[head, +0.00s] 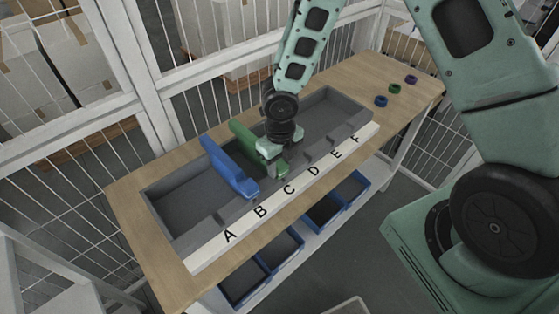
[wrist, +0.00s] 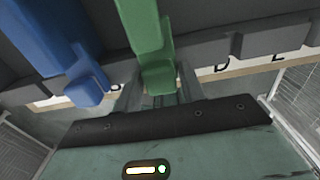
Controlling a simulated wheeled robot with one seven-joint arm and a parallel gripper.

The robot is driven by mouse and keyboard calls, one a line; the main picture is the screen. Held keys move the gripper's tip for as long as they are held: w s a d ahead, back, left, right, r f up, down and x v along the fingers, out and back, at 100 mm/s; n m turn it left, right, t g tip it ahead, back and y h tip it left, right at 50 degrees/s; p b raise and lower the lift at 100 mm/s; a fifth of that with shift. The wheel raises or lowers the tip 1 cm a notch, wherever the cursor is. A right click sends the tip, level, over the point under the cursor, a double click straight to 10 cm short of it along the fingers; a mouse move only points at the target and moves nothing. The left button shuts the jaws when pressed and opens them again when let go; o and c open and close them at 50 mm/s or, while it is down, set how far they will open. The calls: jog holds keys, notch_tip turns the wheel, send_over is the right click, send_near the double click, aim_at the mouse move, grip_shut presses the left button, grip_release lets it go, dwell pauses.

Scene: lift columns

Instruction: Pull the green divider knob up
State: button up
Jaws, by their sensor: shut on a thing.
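The green divider (head: 246,138) stands across the grey tray, near the letter C on the front strip. Its knob end is at the tray's front edge. My gripper (head: 275,160) is over that front end and shut on the green divider's knob. In the wrist view the green divider (wrist: 150,40) runs down to its knob (wrist: 158,78), which lies between my fingers (wrist: 158,98). The knob is partly hidden by my gripper in the head view.
A blue divider (head: 228,167) stands close to the left, near letter B; it also shows in the wrist view (wrist: 58,40). The grey tray (head: 160,194) has empty room on both sides. Blue bins (head: 243,281) sit below. Several small coloured rings (head: 394,88) lie at the table's far right.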

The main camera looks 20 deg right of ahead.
jog(key=shift+r, duration=0.5)
jog(key=shift+r+p, duration=0.15)
jog(key=shift+p, duration=0.2)
jog(key=shift+c, duration=0.8)
jog(key=shift+r, duration=0.2)
jog(key=shift+r+p, duration=0.35)
jog(key=shift+p, duration=0.3)
jog(key=o, duration=0.8)
jog(key=shift+f, duration=0.1)
